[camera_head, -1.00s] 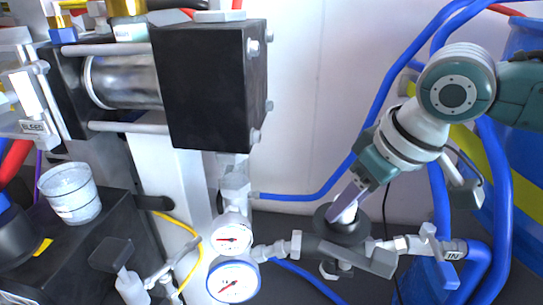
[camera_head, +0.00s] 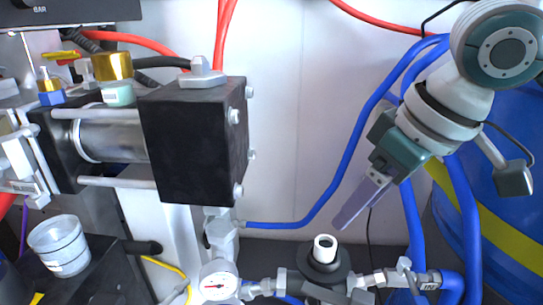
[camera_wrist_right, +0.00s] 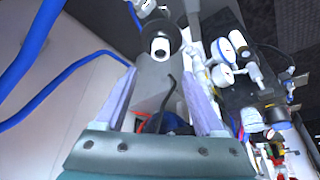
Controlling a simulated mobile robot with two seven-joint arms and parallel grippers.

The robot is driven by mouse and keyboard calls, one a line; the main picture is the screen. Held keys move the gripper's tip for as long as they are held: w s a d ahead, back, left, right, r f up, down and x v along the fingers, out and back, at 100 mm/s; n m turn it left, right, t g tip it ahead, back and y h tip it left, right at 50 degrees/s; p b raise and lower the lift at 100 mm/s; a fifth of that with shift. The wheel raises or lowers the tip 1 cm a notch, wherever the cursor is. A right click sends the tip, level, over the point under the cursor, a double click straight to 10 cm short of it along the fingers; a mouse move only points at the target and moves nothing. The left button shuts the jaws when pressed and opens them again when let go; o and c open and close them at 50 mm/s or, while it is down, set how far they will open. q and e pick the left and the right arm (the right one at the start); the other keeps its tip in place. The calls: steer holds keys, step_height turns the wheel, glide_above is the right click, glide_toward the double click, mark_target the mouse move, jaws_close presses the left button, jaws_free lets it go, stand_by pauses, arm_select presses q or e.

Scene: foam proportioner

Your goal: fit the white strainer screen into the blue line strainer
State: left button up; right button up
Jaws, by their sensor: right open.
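The white strainer screen (camera_head: 325,245) is a short hollow cylinder standing upright, its upper part showing above a dark round body (camera_head: 325,275). This body sits in the pipe line and looks black rather than blue; how deep the screen sits is hidden. In the right wrist view the screen (camera_wrist_right: 160,47) shows beyond the fingertips, in front of the dark ring. My right gripper (camera_head: 345,222) is above and slightly right of the screen, apart from it. Its grey-purple fingers (camera_wrist_right: 160,78) are spread with nothing between them. My left gripper is not in view.
A black pump block (camera_head: 195,145) stands to the left. A pressure gauge (camera_head: 216,284) is left of the strainer line. Blue hoses (camera_head: 355,145) run behind my right arm, with a blue drum (camera_head: 500,245) at right. A clear cup (camera_head: 60,245) is lower left.

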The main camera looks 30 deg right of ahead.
steer(key=s+a+f+n+y, duration=0.15)
steer(key=s+a+f, duration=0.25)
steer(key=s+a, duration=0.55)
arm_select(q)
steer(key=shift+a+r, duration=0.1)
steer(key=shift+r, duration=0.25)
arm_select(e)
steer(key=s+d+f+m+h, duration=0.1)
steer(key=s+d+m+h, duration=0.1)
steer(key=s, duration=0.5)
steer(key=shift+d+f+g, duration=0.2)
steer(key=shift+g, duration=0.1)
steer(key=shift+s, duration=0.1)
